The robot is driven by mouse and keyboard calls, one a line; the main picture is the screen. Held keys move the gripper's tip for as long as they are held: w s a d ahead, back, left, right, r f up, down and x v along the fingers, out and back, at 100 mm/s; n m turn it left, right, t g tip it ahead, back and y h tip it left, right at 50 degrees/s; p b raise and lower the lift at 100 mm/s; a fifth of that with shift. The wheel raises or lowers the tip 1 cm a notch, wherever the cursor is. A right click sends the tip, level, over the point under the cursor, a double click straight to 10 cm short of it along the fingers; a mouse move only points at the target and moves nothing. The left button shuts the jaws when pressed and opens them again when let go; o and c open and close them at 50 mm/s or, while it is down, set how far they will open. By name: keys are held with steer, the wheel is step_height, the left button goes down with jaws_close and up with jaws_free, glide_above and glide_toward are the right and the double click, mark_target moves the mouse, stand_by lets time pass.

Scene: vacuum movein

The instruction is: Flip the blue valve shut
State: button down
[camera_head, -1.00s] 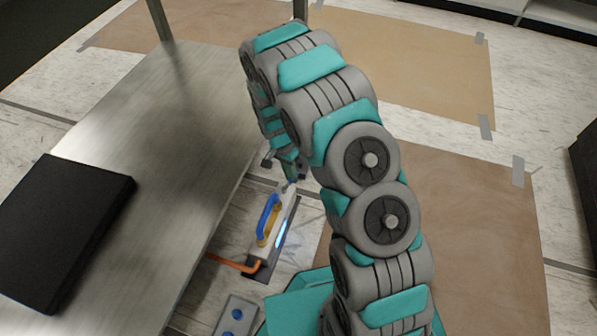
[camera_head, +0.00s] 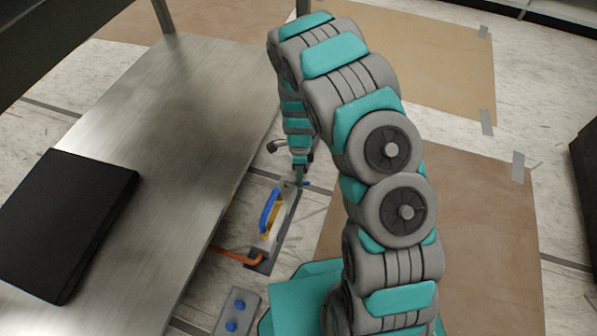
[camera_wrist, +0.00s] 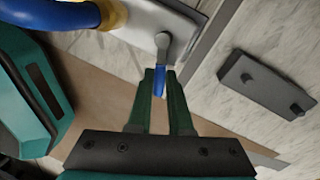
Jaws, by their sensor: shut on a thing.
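The blue valve (camera_wrist: 159,80) is a small blue lever below a grey rounded pivot, at the end of a pale metal body, in the wrist view. My gripper (camera_wrist: 160,76) is shut on this lever, with its dark green fingers on either side of it. In the head view, my gripper (camera_head: 300,182) is at the far end of the device, and a small blue tip (camera_head: 307,184) shows beside it. The fingers hide part of the lever.
The device has a blue handle (camera_head: 270,210) and a dark base plate (camera_head: 262,264). An orange hose (camera_head: 235,257) joins its near end. A steel table (camera_head: 180,130) with a black slab (camera_head: 65,225) stands left. A grey bar (camera_wrist: 265,85) lies right in the wrist view.

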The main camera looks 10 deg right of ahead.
steer(key=shift+s+a+m+y+p, duration=0.1)
steer(key=shift+s+m+p, duration=0.25)
steer(key=shift+m, duration=0.3)
steer(key=shift+s+d+m+y+p, duration=0.1)
steer(key=shift+m+p, duration=0.3)
steer(key=shift+m, duration=0.3)
steer(key=shift+s+a+m+y+p, duration=0.1)
steer(key=shift+s+m+p, duration=0.25)
steer(key=shift+m, duration=0.3)
steer(key=c, duration=0.8)
jaws_free()
steer(key=shift+c, duration=0.2)
steer(key=shift+r, duration=0.15)
steer(key=v, duration=0.6)
steer(key=shift+w+r+p, duration=0.15)
steer(key=shift+r+p, duration=0.05)
steer(key=shift+p, duration=0.2)
steer(key=shift+r, duration=0.55)
